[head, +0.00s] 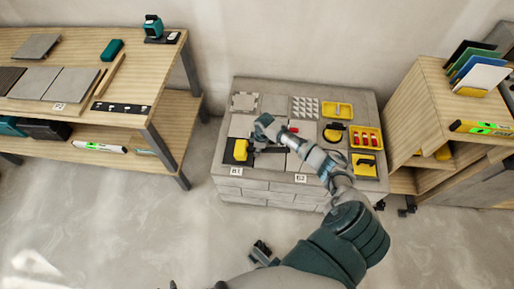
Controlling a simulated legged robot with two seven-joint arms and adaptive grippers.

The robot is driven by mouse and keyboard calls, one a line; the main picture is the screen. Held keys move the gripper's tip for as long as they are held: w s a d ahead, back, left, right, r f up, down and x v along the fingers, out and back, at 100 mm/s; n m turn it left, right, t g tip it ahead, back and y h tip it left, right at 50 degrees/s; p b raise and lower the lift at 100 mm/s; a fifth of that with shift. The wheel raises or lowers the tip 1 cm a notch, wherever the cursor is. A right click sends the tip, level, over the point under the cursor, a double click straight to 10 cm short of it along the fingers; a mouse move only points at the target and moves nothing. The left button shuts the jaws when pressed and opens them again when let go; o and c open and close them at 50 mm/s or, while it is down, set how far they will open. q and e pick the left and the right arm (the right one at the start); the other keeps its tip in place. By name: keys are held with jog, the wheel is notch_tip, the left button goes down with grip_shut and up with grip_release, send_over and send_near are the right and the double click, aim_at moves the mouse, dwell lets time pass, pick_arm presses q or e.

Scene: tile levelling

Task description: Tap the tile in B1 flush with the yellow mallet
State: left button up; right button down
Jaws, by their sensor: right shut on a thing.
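My right gripper (257,148) is over the left front part of the grey block bench and is shut on the yellow mallet (240,150). The mallet's yellow head is just above or on the B1 tile, behind the B1 label (236,171); I cannot tell whether they touch. The mallet and gripper hide most of that tile, so its level cannot be seen. The B2 label (300,178) is to the right. My right forearm crosses the tiles beside B1. Dark parts at the bottom edge may belong to my left gripper; its state is unclear.
The bench (255,200) also bears a patterned tile (305,107), a yellow tray (338,110) and a yellow box with red items (366,138). A wooden table (130,80) with grey tiles stands left. A wooden shelf unit (425,100) stands close on the right.

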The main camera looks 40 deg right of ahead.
notch_tip(320, 180, down, 3)
jog(key=shift+r+b, duration=0.2)
jog(key=shift+b, duration=0.75)
notch_tip(320, 180, down, 2)
jog(key=shift+f+b, duration=0.25)
jog(key=shift+b, duration=0.8)
jog(key=shift+f, duration=0.15)
jog(key=shift+w+r, duration=0.1)
jog(key=shift+r, duration=0.2)
notch_tip(320, 180, up, 4)
jog(key=p, duration=0.4)
jog(key=shift+r, duration=0.25)
pick_arm(q)
jog(key=w+d+r+t+h, duration=0.2)
jog(key=w+d+r+t, duration=0.2)
jog(key=w+r+t, duration=0.6)
notch_tip(320, 180, up, 5)
jog(key=shift+r+h, duration=0.15)
jog(key=shift+h, duration=0.25)
pick_arm(e)
jog(key=shift+f, duration=0.2)
pick_arm(q)
jog(key=shift+d, duration=0.1)
pick_arm(e)
jog(key=shift+f, duration=0.1)
